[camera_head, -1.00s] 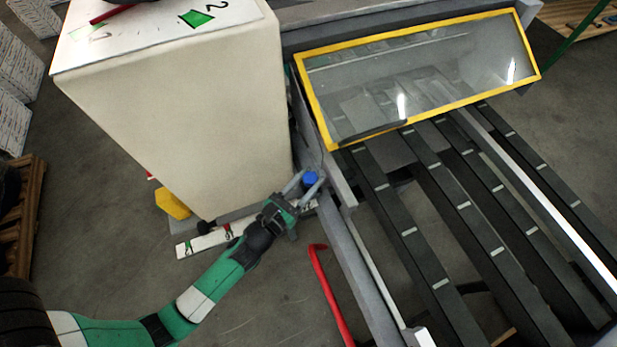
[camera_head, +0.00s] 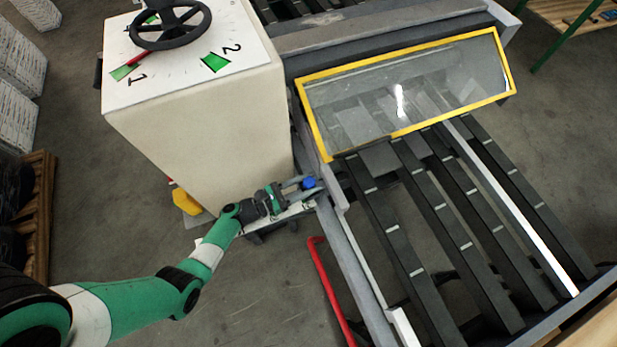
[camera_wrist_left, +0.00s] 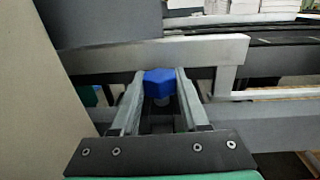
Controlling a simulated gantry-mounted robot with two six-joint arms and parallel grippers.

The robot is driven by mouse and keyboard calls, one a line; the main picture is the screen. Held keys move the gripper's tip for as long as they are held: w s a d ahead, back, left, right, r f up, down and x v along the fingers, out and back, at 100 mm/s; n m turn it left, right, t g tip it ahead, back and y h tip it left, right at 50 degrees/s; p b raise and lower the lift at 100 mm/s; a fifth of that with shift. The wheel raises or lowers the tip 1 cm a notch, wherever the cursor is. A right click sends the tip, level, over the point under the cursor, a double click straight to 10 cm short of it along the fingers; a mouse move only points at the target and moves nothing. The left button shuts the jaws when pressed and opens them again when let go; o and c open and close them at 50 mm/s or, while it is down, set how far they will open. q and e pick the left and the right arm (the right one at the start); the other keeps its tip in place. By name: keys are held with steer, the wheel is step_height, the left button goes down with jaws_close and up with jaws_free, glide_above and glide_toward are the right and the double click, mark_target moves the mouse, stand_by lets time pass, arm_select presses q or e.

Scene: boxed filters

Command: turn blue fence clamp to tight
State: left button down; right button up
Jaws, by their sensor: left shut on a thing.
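The blue fence clamp (camera_head: 309,182) is a small blue knob at the machine's near left corner, beside the cream cabinet. My left gripper (camera_head: 300,184) reaches it from the left and is shut on it. In the left wrist view the blue clamp (camera_wrist_left: 159,83) sits between the two grey fingers of my left gripper (camera_wrist_left: 160,95), its faceted top and side showing. No tight or loose marking is readable near the clamp. My right gripper is not in view.
The cream cabinet (camera_head: 205,130) with a black handwheel (camera_head: 170,38) on top stands just left of the clamp. A yellow-framed clear guard (camera_head: 405,92) and dark slatted rails (camera_head: 440,225) lie to the right. A red bar (camera_head: 328,290) is below the clamp.

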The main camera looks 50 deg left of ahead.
mark_target(307, 186)
arm_select(q)
steer(key=shift+r+m+h, duration=0.2)
steer(key=shift+m+h, duration=0.2)
steer(key=shift+h, duration=0.2)
steer(key=c, duration=0.9)
jaws_free()
steer(key=shift+o, duration=1.1)
steer(key=shift+f, duration=0.1)
steer(key=r+p, duration=0.2)
steer(key=r, duration=0.1)
steer(key=r+p, duration=0.1)
steer(key=r, duration=0.1)
steer(key=shift+s+d+r, duration=0.15)
steer(key=shift+s+d, duration=0.15)
steer(key=shift+s, duration=0.1)
steer(key=s+d+r+p, duration=0.3)
steer(key=s+d+r, duration=0.3)
steer(key=s, duration=0.5)
steer(key=shift+d+r+p, duration=0.35)
steer(key=shift+r, duration=0.5)
